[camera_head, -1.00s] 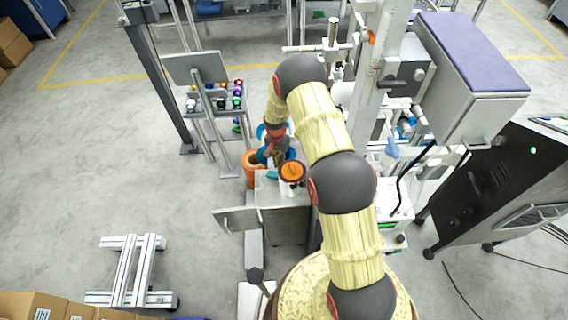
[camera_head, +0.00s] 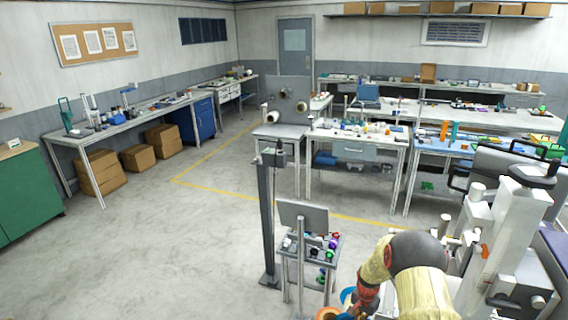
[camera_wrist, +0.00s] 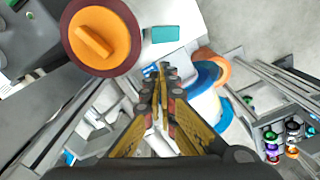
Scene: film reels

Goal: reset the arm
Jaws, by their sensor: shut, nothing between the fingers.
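My arm (camera_head: 418,280) shows at the bottom right of the head view, bent over and reaching down out of the picture. In the wrist view, my gripper (camera_wrist: 161,72) points away with its fingertips together and nothing between them. An orange reel with a dark rim (camera_wrist: 99,34) is to the upper left of the fingertips. A blue ring (camera_wrist: 207,82) and an orange ring (camera_wrist: 212,64) are to their right. A teal block (camera_wrist: 165,34) lies on a light surface beyond them. The fingertips look apart from all of these.
A small stand with coloured spools (camera_head: 318,247) and a tilted panel (camera_head: 302,216) stands left of my arm. A dark post (camera_head: 265,215) rises beside it. White machinery (camera_head: 500,240) is close on the right. Open floor (camera_head: 150,250) lies to the left.

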